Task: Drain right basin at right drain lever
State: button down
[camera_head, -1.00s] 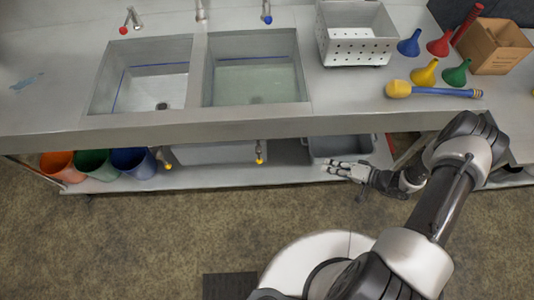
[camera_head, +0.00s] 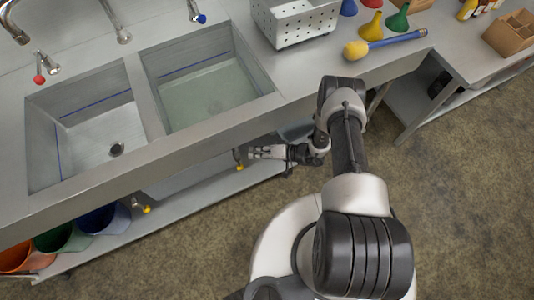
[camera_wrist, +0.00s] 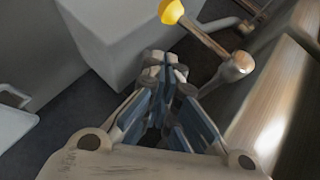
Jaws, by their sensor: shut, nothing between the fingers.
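The right basin (camera_head: 212,98) of the sink holds pale greenish liquid. The right drain lever (camera_head: 239,165), with a yellow end, hangs below the counter's front edge under that basin. My gripper (camera_head: 252,153) is just right of this lever in the head view, below the counter edge. In the wrist view, my gripper (camera_wrist: 164,62) is shut and empty, its fingertips together. The yellow lever end (camera_wrist: 172,11) shows beyond the fingertips there, with a metal rod (camera_wrist: 207,40) running down right from it. A gap seems to remain between fingertips and lever; exact depth is unclear.
The left basin (camera_head: 95,130) shows its bare drain. Another yellow-ended lever (camera_head: 146,209) is under it. Buckets (camera_head: 100,218) stand on the lower shelf at left. A perforated bin (camera_head: 295,22) and a yellow-and-blue tool (camera_head: 385,44) lie on the counter. The floor at right is open.

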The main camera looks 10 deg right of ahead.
aim_at(239, 162)
jog(key=a+f, duration=0.1)
jog(key=s+a+f, duration=0.1)
jog(key=shift+s+a+b, duration=0.3)
jog(key=shift+a+b, duration=0.1)
jog(key=shift+s+a, duration=0.1)
jog(key=shift+s, duration=0.05)
jog(key=shift+a+f+p, duration=0.1)
jog(key=shift+f+p, duration=0.05)
jog(key=shift+p, duration=0.2)
